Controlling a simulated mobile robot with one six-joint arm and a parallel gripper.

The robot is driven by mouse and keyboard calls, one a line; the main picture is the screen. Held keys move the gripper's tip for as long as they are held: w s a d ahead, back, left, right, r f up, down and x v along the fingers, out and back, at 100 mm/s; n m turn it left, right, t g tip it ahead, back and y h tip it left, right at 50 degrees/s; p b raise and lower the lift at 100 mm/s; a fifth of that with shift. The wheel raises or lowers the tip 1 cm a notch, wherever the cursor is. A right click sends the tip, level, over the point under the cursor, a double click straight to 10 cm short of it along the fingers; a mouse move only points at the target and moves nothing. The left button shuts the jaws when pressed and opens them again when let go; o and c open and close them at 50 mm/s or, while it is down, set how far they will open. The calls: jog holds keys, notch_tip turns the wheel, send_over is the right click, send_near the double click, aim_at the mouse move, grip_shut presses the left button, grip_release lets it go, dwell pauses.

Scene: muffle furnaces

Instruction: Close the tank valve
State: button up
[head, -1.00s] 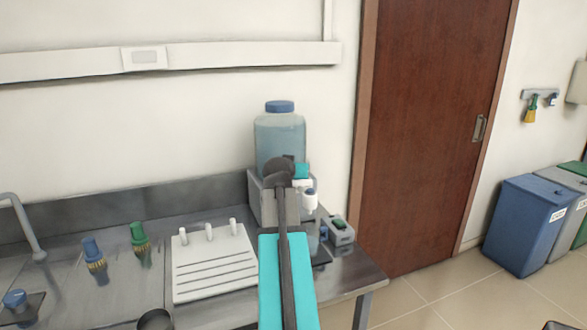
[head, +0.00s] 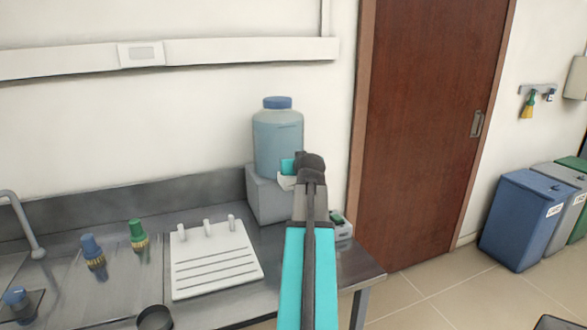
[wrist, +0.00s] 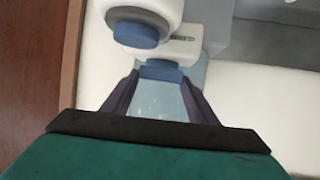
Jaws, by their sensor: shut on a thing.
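The tank (head: 278,135) is a translucent pale-blue bottle with a blue cap, upright on a grey block (head: 265,195) against the wall. My arm reaches up to its lower front, where a small white part (head: 287,182) shows below my gripper (head: 289,168). In the wrist view the dark fingers of my gripper (wrist: 160,80) are shut on a blue piece (wrist: 160,72), which looks like the valve's handle. A white valve body (wrist: 182,50) lies just beyond it, beside a white cylinder with a blue end (wrist: 138,33). My arm hides most of the valve in the head view.
A white rack (head: 213,262) with pegs stands on the metal counter to the left. A small grey tray (head: 342,228) sits right of my arm. A door (head: 425,140) is behind.

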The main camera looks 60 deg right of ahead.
jog(key=shift+d+r+n+t+y+b, duration=0.15)
jog(key=shift+d+n+t+y+b, duration=0.05)
jog(key=shift+n+t+y+b, duration=1)
jog(key=o, duration=1)
jog(key=shift+g+h, duration=0.3)
jog(key=shift+o, duration=0.2)
jog(key=shift+s, duration=0.1)
jog(key=shift+s+a+b, duration=0.3)
jog(key=shift+s+a, duration=0.05)
jog(key=shift+s, duration=0.1)
jog(key=b+v, duration=0.1)
jog(key=v, duration=1.1)
jog(key=shift+s+a+r+b, duration=0.15)
jog(key=shift+s+r+b, duration=0.05)
jog(key=shift+r+b, duration=0.1)
jog(key=shift+s+f, duration=0.1)
